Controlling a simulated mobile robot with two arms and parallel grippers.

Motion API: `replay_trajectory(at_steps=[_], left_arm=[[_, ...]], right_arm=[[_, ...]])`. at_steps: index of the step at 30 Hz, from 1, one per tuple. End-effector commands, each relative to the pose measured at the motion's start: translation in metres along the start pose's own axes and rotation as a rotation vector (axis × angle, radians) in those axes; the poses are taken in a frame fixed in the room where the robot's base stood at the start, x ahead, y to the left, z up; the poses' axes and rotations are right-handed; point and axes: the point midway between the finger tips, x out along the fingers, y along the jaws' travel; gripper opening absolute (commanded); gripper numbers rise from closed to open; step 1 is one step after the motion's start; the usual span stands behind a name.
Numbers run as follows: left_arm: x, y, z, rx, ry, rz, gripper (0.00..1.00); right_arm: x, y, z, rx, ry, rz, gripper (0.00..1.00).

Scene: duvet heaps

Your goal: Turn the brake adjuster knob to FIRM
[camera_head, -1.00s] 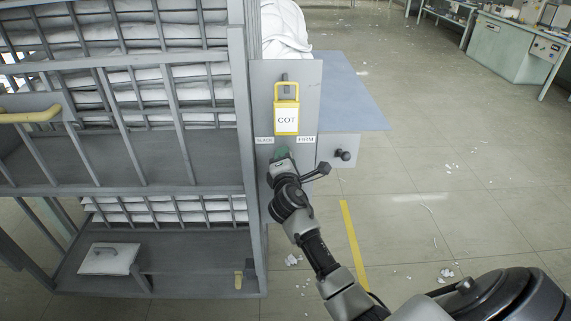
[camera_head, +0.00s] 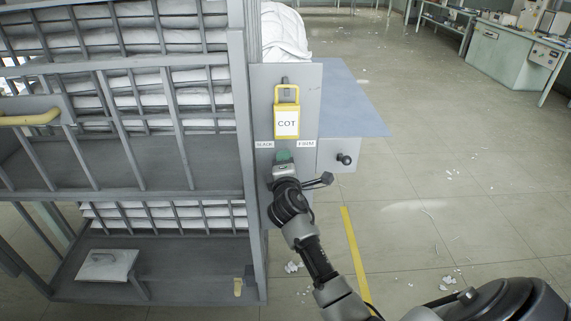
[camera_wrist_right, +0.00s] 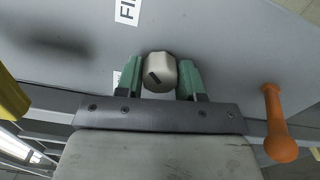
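The brake adjuster knob (camera_wrist_right: 165,66) is a pale, faceted knob with a short dark mark on its face, set on the grey panel (camera_head: 308,90). My right gripper (camera_wrist_right: 160,76) has one green finger on each side of it, with no clear gap showing. In the head view my right gripper (camera_head: 284,158) is at the panel, below the SLACK label (camera_head: 265,144) and the FIRM label (camera_head: 306,144), and hides the knob. In the wrist view the FIRM label (camera_wrist_right: 127,10) is partly cut off at the top. My left gripper is out of view.
A yellow-framed COT tag (camera_head: 287,122) hangs on the panel above the gripper. A barred grey cart (camera_head: 237,150) with white bedding stands left. A dark-knobbed box (camera_head: 333,151) juts out right of the panel. An orange handle (camera_wrist_right: 273,120) is near the gripper. Floor is open at right.

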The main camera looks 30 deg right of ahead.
Motion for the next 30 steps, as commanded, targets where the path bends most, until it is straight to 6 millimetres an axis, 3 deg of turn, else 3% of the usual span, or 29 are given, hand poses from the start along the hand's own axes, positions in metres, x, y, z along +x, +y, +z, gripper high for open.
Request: replay_trajectory(at_steps=[1, 4, 14, 30], left_arm=[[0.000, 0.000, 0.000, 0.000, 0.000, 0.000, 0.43], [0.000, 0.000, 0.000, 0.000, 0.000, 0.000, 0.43], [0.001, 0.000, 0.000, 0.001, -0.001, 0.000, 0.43], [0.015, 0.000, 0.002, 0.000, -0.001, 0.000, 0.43]], right_arm=[[0.000, -0.001, 0.000, 0.000, 0.000, -0.001, 0.46], [0.000, 0.000, 0.000, -0.001, 0.000, -0.001, 0.61], [-0.004, -0.001, 0.000, -0.003, 0.000, 0.000, 0.61], [-0.096, -0.002, -0.001, -0.001, 0.001, -0.001, 0.61]])
